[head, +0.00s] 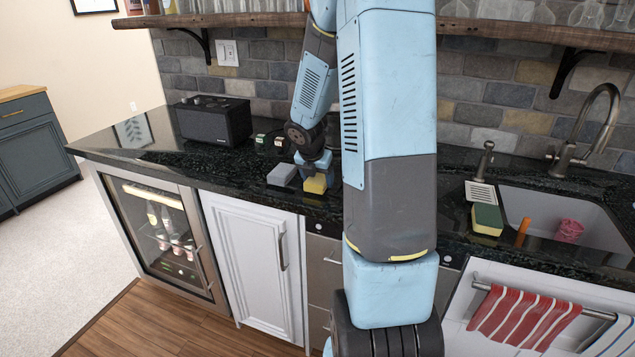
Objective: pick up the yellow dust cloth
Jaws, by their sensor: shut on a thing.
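The yellow dust cloth (316,185) is a small yellow block-like shape on the black counter, near its front edge. My gripper (314,172) points down right over it and is shut on it. The fingers cover part of the cloth's top. I cannot tell whether the cloth is clear of the counter.
A light grey block-like item (282,174) lies just left of the cloth. A black speaker-like box (213,121) stands farther left. A green and yellow sponge (487,220) sits by the sink (590,205) at right. A wooden shelf (480,28) with glasses runs above.

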